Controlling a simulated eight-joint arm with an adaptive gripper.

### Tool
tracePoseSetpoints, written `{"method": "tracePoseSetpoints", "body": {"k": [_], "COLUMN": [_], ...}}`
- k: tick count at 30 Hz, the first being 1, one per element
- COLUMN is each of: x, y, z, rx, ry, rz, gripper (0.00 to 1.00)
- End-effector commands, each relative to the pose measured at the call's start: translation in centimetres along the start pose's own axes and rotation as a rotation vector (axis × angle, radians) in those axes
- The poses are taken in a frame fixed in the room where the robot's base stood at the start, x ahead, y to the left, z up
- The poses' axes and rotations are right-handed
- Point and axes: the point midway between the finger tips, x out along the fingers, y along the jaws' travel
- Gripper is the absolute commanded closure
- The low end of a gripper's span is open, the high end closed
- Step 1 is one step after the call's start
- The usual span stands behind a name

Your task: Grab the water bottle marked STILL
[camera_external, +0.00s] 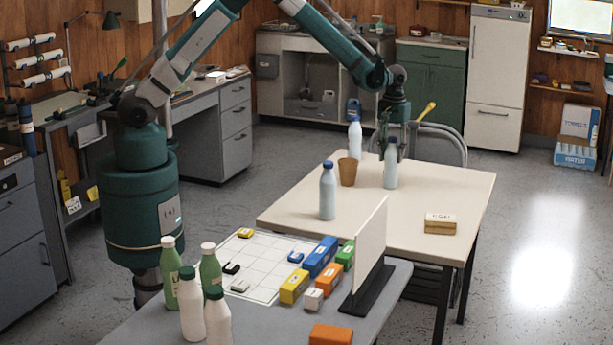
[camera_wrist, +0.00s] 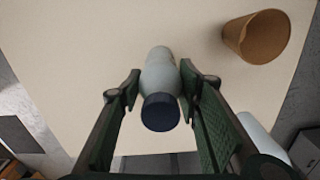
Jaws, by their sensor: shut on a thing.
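Three pale blue bottles with dark blue caps show on the cream table (camera_external: 440,190). My gripper (camera_external: 392,146) is shut on the right-hand bottle (camera_external: 391,172), near its neck. In the wrist view this bottle (camera_wrist: 158,72) sits between the two fingers of my gripper (camera_wrist: 160,84). It looks upright; I cannot tell whether its base touches the table. A second bottle (camera_external: 327,196) stands at the front left. A third bottle (camera_external: 355,141) stands at the back and seems to show partly in the wrist view (camera_wrist: 262,132). I cannot read STILL on any bottle.
A brown cup (camera_external: 347,172) stands left of the held bottle, and also shows in the wrist view (camera_wrist: 256,36). A small tan box (camera_external: 440,224) lies at the right. A white upright panel (camera_external: 370,250) rises from the grey front table. The table's right side is largely clear.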

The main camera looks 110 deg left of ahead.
Motion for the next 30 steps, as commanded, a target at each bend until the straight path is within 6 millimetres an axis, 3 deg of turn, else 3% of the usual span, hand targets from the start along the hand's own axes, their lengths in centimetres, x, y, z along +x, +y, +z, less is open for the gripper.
{"method": "tracePoseSetpoints", "body": {"k": [11, 30], "x": [-1.1, -9.2], "y": [0.0, 0.0], "z": [0.0, 0.0], "rx": [0.0, 0.0], "ry": [0.0, 0.0], "rz": [0.0, 0.0], "gripper": [0.86, 0.86]}}
